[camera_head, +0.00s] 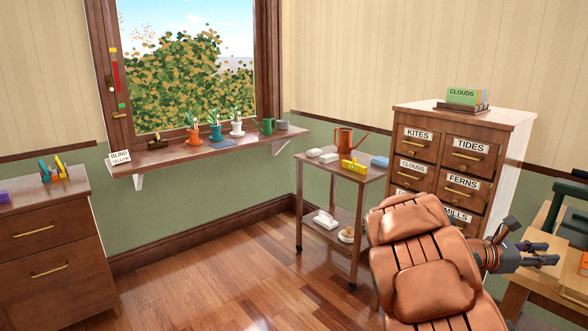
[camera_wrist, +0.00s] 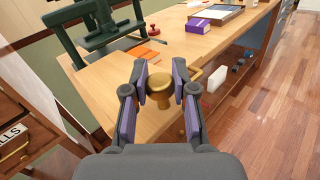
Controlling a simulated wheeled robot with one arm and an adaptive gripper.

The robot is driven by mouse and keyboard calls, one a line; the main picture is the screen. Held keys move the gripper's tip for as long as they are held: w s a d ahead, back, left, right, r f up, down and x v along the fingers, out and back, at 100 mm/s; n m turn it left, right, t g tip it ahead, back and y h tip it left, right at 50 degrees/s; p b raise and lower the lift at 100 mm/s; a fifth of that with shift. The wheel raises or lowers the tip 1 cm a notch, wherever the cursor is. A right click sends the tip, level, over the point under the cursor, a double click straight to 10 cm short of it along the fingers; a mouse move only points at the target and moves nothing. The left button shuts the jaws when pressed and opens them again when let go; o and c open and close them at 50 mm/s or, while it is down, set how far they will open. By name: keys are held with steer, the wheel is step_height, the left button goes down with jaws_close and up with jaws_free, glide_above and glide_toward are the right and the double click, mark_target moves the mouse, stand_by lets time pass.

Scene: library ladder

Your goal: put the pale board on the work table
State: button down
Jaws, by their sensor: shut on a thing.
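My gripper (camera_wrist: 161,88) is shut on a small brass knob-like piece (camera_wrist: 160,97), with the purple finger pads on either side of it. In the head view my gripper (camera_head: 548,253) is at the right, beside the work table (camera_head: 524,294).
A dark green press-like frame (camera_wrist: 97,32) stands on the table, with orange pieces (camera_wrist: 146,54), a red-based object (camera_wrist: 139,30) and a purple box (camera_wrist: 199,26). A drawer cabinet (camera_head: 445,160) and small cart (camera_head: 337,170) stand left of the table. Middle floor (camera_head: 245,265) is clear.

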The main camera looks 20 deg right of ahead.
steer(key=w+a+f+n+t, duration=0.3)
steer(key=w+a+t, duration=0.2)
steer(key=w+a, duration=0.65)
steer(key=w+a+f+n+t, duration=0.2)
steer(key=w+a+n+t, duration=0.15)
steer(key=w+a, duration=0.75)
steer(key=w+a+f+n+t+y, duration=0.2)
steer(key=a+n+t, duration=0.15)
steer(key=a, duration=1.05)
steer(key=w+a+f+n+t+y, duration=0.1)
steer(key=w+a+f+n+t, duration=0.3)
steer(key=a, duration=1.1)
step_height(320, 180, up, 10)
steer(key=s+d+m+t+p, duration=0.1)
steer(key=m+p, duration=0.1)
steer(key=p, duration=1.4)
steer(key=shift+s+p, duration=0.3)
steer(key=shift+p, duration=0.05)
step_height(320, 180, up, 14)
steer(key=w+n+t+y, duration=0.2)
steer(key=n+t+y, duration=0.4)
steer(key=y, duration=0.2)
steer(key=shift+w+f+y, duration=0.25)
steer(key=shift+w+y, duration=0.05)
steer(key=shift+y, duration=0.1)
